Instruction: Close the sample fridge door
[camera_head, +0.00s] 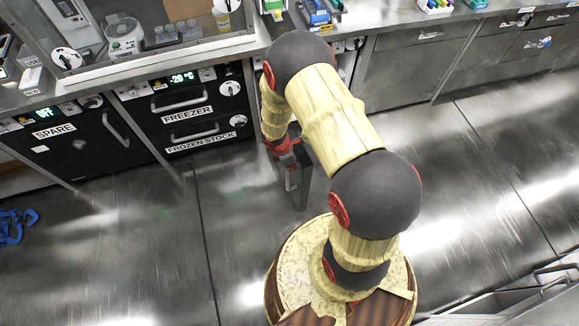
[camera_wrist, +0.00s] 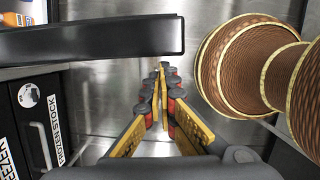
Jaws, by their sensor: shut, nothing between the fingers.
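The sample fridge door (camera_wrist: 95,38) appears to be the dark slab across the upper left of the wrist view, standing open and out from the cabinet row. In the head view its dark edge (camera_head: 303,185) shows just past my wrist, partly hidden by my arm. My gripper (camera_wrist: 163,78) is shut and empty, with its fingertips beside the free end of the slab; I cannot tell whether they touch it. In the head view my gripper (camera_head: 291,178) is low in front of the cabinets. The fridge body is mostly hidden behind my arm.
The freezer (camera_head: 188,105) with its frozen stock drawer and the spare unit (camera_head: 75,145) are shut, left of my arm. Steel drawers (camera_head: 415,70) line the right. Blue items (camera_head: 14,226) lie on the floor at far left. The steel floor (camera_head: 130,250) is otherwise largely clear.

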